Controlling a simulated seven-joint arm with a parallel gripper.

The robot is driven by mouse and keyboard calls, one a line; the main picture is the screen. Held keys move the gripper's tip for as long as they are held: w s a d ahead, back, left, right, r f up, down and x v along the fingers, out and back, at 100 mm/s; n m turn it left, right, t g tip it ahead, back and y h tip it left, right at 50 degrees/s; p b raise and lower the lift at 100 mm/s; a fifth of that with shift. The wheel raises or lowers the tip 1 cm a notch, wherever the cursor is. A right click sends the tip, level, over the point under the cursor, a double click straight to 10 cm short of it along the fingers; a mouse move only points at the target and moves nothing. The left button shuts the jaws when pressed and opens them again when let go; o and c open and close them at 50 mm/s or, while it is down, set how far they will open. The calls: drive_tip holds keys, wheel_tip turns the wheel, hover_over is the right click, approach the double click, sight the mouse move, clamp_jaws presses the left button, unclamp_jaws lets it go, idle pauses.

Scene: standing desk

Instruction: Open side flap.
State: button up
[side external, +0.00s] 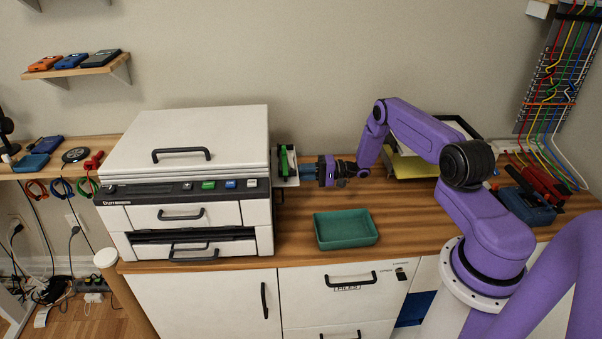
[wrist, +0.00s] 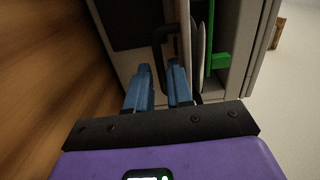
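The white printer (side external: 190,138) stands on the desk. The side flap (side external: 288,182) on its right side stands out from the body, apparently folded down, with a green part above it. In the wrist view the flap (wrist: 185,40) is nearly edge-on, and the green part (wrist: 220,62) shows inside the opening. The flap's black handle (wrist: 158,50) runs between the blue fingertips of my gripper (wrist: 160,68). In the side view my gripper (side external: 308,171) is at the flap's outer end. The fingers are apart around the handle; whether they press on it cannot be told.
A green tray (side external: 345,231) sits on the desk in front of and below my gripper. A paper holder (side external: 415,166) stands behind the arm. Red and blue tools (side external: 530,205) lie at the right. Bare desk (side external: 300,222) lies between printer and tray.

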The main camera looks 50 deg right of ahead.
drive_tip(key=v, duration=0.7)
drive_tip(key=shift+s+d, duration=0.15)
drive_tip(key=shift+d, duration=0.05)
